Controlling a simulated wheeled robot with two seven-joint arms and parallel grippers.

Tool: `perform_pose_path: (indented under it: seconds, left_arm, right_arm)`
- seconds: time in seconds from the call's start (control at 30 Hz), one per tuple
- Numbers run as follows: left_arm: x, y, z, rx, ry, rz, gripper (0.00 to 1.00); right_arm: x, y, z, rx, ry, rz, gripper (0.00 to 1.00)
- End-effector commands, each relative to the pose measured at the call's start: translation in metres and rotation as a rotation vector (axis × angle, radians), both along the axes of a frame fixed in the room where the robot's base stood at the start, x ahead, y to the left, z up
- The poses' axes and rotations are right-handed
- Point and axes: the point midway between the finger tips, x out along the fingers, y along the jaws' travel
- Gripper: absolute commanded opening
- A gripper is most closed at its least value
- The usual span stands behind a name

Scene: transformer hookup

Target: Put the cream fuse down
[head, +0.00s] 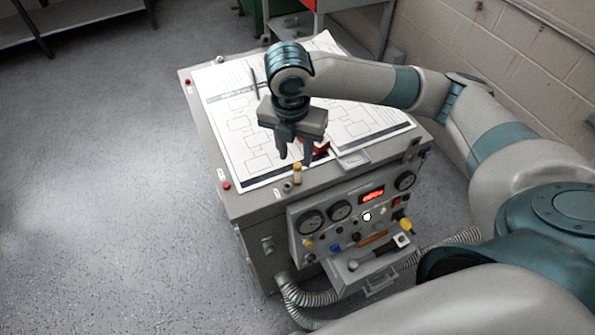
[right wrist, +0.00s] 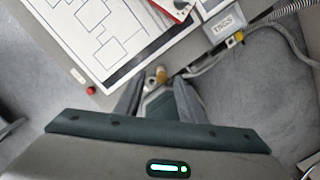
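The small cream fuse (head: 297,173) stands upright at the front edge of the grey cabinet's top (head: 262,204). A small grey post (head: 287,187) is beside it. My right gripper (head: 295,159) points down above the fuse. My left gripper is in neither view.
The front panel carries gauges (head: 311,222) and a red display (head: 371,194). A small shelf (head: 372,262) juts out below, near grey hoses (head: 318,298).

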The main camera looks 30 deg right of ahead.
Motion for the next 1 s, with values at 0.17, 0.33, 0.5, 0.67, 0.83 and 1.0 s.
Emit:
perform_pose_path:
  seconds: [0.17,0.33,0.5,0.67,0.83,1.0]
  left_arm:
    - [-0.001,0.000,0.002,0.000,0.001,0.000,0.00]
    - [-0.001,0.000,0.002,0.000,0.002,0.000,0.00]
    - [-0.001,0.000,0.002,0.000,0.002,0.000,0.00]
    - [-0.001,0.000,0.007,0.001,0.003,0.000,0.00]
    - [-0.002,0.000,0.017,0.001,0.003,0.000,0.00]
    - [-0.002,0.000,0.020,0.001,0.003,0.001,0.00]
  right_arm:
    - [0.001,-0.001,-0.011,0.000,0.000,0.000,0.36]
    - [0.001,-0.001,-0.012,0.001,-0.001,0.000,0.36]
    - [0.001,-0.001,-0.012,0.000,0.000,0.000,0.36]
    - [-0.001,-0.002,-0.020,0.000,0.002,-0.001,0.36]
    - [-0.005,-0.002,-0.038,0.000,0.004,0.000,0.36]
    - [-0.004,-0.004,-0.058,-0.001,0.001,-0.001,0.36]
